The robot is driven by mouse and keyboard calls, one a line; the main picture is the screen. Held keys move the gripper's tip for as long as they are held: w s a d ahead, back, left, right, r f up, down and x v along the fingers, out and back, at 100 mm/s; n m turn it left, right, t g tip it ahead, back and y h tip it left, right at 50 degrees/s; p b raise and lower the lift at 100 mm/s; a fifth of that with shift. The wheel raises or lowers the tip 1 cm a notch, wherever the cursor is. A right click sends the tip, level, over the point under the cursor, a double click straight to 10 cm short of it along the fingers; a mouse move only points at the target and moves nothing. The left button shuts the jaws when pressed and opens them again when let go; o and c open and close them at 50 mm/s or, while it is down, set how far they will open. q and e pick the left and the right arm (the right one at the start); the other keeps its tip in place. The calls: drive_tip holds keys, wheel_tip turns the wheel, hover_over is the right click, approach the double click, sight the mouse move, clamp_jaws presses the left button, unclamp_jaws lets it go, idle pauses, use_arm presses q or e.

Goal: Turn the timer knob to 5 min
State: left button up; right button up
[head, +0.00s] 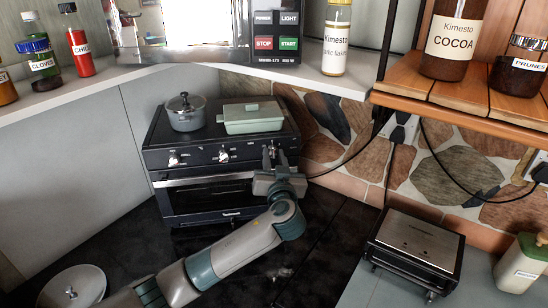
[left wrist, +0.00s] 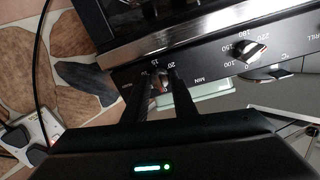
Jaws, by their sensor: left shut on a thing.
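The black toaster oven (head: 220,185) stands at the back of the dark counter, with a row of knobs on its upper front. The timer knob (left wrist: 160,82) is at the right end of that row. In the left wrist view it shows between my fingers, by the marks 15, 20 and MIN. My left gripper (head: 271,156) is in front of the oven's right end, its fingers (left wrist: 158,76) shut on the timer knob from both sides. In the head view the gripper hides this knob. The knob's pointer setting cannot be read. My right gripper is not in view.
A grey pot (head: 186,115) and a green lidded dish (head: 250,118) stand on the oven. The temperature knob (left wrist: 248,52) is beside the timer. A stone wall with a cable is close to the oven's right. A silver-topped appliance (head: 418,243) stands at right.

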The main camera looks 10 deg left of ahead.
use_arm(q)
drive_tip(key=shift+f, duration=0.1)
drive_tip(key=m+b, duration=0.1)
drive_tip(key=b, duration=0.1)
drive_tip(key=shift+f+b, duration=0.15)
drive_tip(key=shift+b, duration=0.25)
drive_tip(key=shift+m, duration=0.5)
drive_tip(key=shift+r+m+b, duration=0.2)
drive_tip(key=shift+m+b, duration=0.2)
drive_tip(key=shift+m, duration=0.1)
drive_tip(key=shift+r+m+p, duration=0.15)
drive_tip(key=shift+m+p, duration=0.2)
drive_tip(key=shift+m, duration=0.35)
drive_tip(key=m+p, duration=0.2)
drive_tip(key=m, duration=0.1)
drive_tip(key=shift+r+m+g, duration=0.1)
drive_tip(key=shift+m+g, duration=0.2)
drive_tip(key=shift+m+p, duration=1.4)
drive_tip(key=shift+m, duration=0.4)
